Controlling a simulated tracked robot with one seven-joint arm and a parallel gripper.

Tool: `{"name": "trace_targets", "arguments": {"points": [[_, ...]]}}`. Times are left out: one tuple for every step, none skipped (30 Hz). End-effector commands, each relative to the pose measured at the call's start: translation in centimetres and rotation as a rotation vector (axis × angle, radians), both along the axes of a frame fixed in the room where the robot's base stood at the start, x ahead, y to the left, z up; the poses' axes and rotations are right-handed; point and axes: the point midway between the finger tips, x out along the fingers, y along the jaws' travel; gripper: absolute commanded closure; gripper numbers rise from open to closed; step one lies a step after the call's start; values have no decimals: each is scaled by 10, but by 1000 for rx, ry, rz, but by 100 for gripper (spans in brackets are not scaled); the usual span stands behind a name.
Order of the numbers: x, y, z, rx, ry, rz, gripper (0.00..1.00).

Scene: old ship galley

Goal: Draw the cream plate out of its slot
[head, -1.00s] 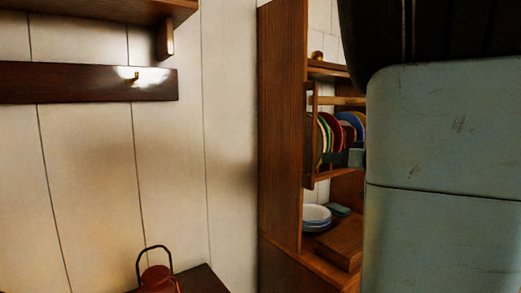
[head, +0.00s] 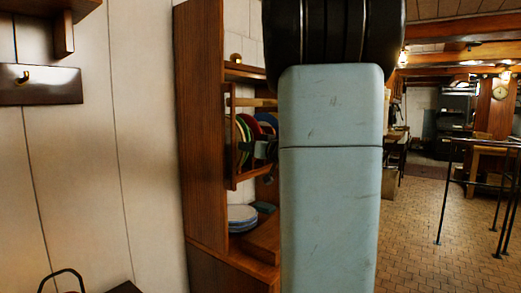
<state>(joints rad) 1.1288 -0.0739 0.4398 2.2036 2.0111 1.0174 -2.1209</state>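Several coloured plates stand on edge in a wooden plate rack in the head view. A red plate (head: 252,125) and a blue plate (head: 267,120) show among them. Left of the red one are thin green and pale edges; I cannot tell surely which is the cream plate (head: 238,130). My gripper (head: 247,147) is small and dark in front of the lower part of the plates, partly hidden behind my arm. I cannot tell whether its fingers are open or shut, or whether they touch a plate.
The rack (head: 233,165) sits in a tall wooden cabinet (head: 203,130). White and blue plates (head: 241,216) are stacked on the shelf below. My pale arm hides the cabinet's right side. Open tiled floor (head: 430,235) and a metal railing (head: 480,145) lie to the right.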

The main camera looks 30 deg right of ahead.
Motion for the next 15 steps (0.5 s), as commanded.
{"name": "trace_targets", "arguments": {"points": [[8,1,0,3,0,1,73],[12,2,-1,4,1,1,73],[17,3,0,3,-1,1,73],[20,3,0,2,-1,1,73],[24,4,0,1,0,1,73],[27,5,0,1,0,0,73],[30,5,0,2,0,0,73],[32,6,0,2,0,0,73],[34,6,0,2,-1,0,73],[36,6,0,2,-1,0,73],[37,7,0,2,0,0,73],[38,7,0,2,1,-1,73],[39,7,0,2,1,-1,73],[40,7,0,1,0,-1,73],[40,7,0,1,0,-1,73]]}}
